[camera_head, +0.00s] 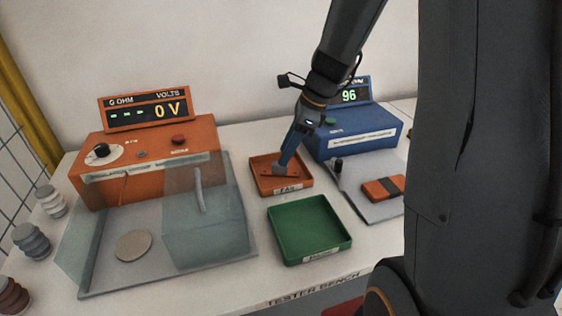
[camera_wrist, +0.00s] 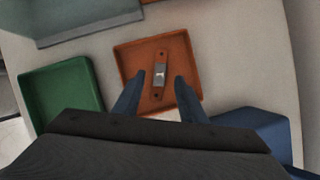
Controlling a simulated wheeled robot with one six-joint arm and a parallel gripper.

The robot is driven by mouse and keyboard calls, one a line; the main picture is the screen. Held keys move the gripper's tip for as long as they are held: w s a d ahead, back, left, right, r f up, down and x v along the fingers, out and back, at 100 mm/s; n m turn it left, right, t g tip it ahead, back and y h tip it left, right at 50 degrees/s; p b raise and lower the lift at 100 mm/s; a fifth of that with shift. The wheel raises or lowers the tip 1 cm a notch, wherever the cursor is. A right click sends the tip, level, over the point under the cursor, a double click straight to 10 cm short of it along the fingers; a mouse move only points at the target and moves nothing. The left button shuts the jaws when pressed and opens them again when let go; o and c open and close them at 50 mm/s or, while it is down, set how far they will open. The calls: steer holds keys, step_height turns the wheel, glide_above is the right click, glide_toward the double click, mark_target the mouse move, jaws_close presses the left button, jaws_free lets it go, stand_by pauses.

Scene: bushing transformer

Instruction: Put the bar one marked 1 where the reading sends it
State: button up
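A reddish-brown bar (camera_wrist: 159,74) with a grey middle block lies in the orange tray (camera_wrist: 126,62). The block has a small white mark, too blurred to read for sure. In the head view, the orange tray (camera_head: 304,184) has a front label that looks like "FAIL". My gripper (camera_head: 284,165) is low over this tray. In the wrist view, my gripper (camera_wrist: 157,82) is open, its fingers apart on either side of the bar and touching neither side. A green tray (camera_head: 309,230) is empty; its label is unreadable.
The blue meter (camera_head: 355,140) shows 96, partly hidden by my arm. A grey plate (camera_head: 365,206) before it holds an orange-and-dark block (camera_head: 383,188). The orange tester (camera_head: 150,160) reads "--- 0 V", with a clear guard (camera_head: 205,225) in front. Ribbed insulators stand at left.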

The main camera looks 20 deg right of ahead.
steer(key=w+v, duration=0.1)
steer(key=v, duration=0.5)
steer(key=s+a+f+n+h, duration=0.1)
steer(key=s+f+n, duration=0.2)
steer(key=s+n, duration=0.2)
steer(key=s+a+f+n+h, duration=0.1)
steer(key=s+f+n, duration=0.1)
steer(key=s+n, duration=0.4)
steer(key=s+a+f+n+h, duration=0.2)
steer(key=s+n, duration=0.3)
steer(key=n, duration=0.6)
steer(key=shift+s+f+n+g+b, duration=0.3)
steer(key=shift+f+n+g+b, duration=0.1)
steer(key=shift+f, duration=0.45)
